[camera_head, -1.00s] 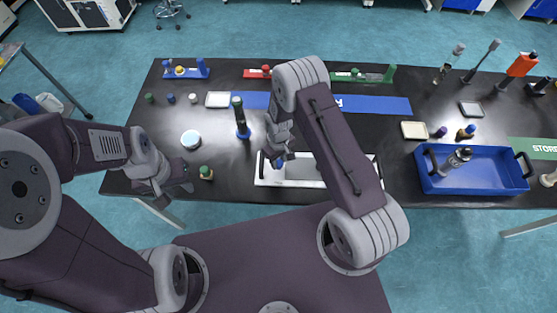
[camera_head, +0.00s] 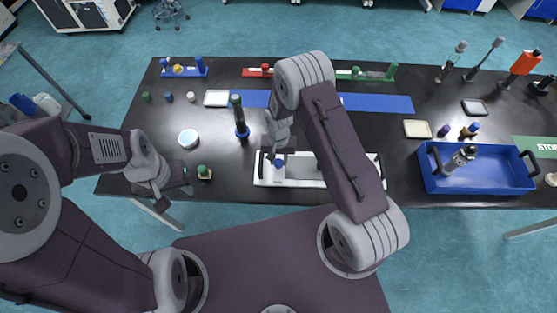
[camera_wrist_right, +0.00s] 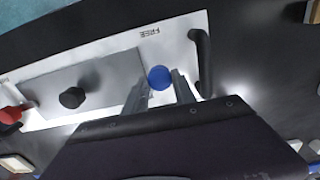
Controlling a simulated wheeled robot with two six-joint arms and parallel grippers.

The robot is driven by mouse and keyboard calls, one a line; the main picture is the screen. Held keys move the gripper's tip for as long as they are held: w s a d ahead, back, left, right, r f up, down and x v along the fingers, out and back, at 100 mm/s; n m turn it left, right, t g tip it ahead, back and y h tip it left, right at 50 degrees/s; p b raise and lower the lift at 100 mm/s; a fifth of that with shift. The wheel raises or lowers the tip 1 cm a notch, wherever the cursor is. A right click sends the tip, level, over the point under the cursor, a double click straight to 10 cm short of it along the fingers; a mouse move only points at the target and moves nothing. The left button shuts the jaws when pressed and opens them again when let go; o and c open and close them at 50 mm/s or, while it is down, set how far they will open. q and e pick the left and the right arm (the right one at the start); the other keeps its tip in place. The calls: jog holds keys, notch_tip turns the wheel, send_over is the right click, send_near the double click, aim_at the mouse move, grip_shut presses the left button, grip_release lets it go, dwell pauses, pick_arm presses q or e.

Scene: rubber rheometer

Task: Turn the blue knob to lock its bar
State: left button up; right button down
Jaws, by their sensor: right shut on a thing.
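The blue knob (camera_wrist_right: 160,77) stands on the white plate (camera_wrist_right: 120,48) near its black handle, beside the printed word FREE. My right gripper (camera_wrist_right: 161,84) is shut on the blue knob, one finger at each side. The knob also shows in the head view (camera_head: 279,163), at the left part of the plate and just below my right gripper (camera_head: 278,151). A grey bar (camera_wrist_right: 95,82) lies on the plate with a black knob (camera_wrist_right: 72,97) on it. My left gripper (camera_head: 180,178) hangs over the table's left front edge, away from the plate; its jaw opening is unclear.
A red knob (camera_wrist_right: 12,113) sits at the plate's far end in the wrist view. A green-topped piece (camera_head: 204,172) and a round white dish (camera_head: 188,139) stand left of the plate. A dark upright tool (camera_head: 239,118) stands behind. A blue tray (camera_head: 500,185) lies right.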

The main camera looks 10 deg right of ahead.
aim_at(278, 161)
jog(key=m+b, duration=0.1)
jog(key=m, duration=0.3)
jog(key=shift+m, duration=0.3)
jog(key=shift+w+m, duration=0.1)
jog(key=shift+m, duration=1.9)
jog(key=c, duration=1)
grip_release()
jog(key=shift+a, duration=0.1)
notch_tip(278, 161, up, 8)
jog(key=shift+r+b, duration=0.25)
jog(key=shift+b, duration=0.6)
jog(key=shift+r, duration=0.35)
